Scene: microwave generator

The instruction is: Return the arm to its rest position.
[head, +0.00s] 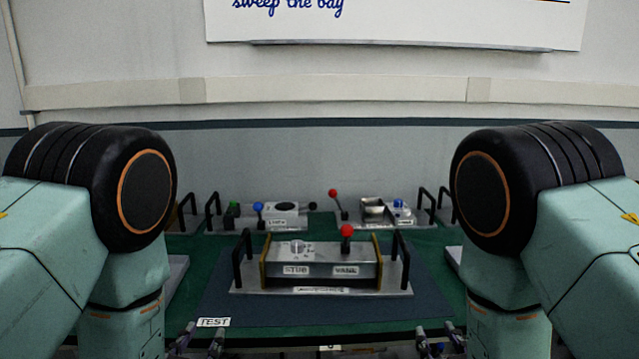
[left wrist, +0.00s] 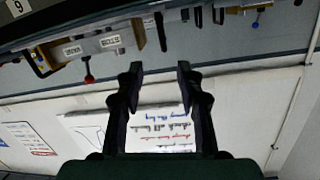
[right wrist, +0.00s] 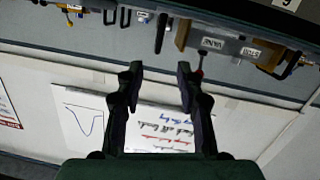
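Both my arms are folded, with large black elbow joints at the left and right of the head view. My left gripper (head: 198,341) shows only its fingertips at the bottom edge there, left of centre. In the left wrist view (left wrist: 160,68) its fingers are apart with nothing between them. My right gripper (head: 441,341) shows at the bottom edge, right of centre. In the right wrist view (right wrist: 159,68) its fingers are also apart and empty. Both grippers are apart from the metal unit with STUB and VANE labels (head: 321,270).
The unit has a red-knobbed lever (head: 347,232) and black handles, and stands on a dark mat (head: 250,308) on a green table. A TEST label (head: 213,322) lies at the mat's front left. More units (head: 285,209) stand behind. A whiteboard (head: 400,22) hangs on the wall.

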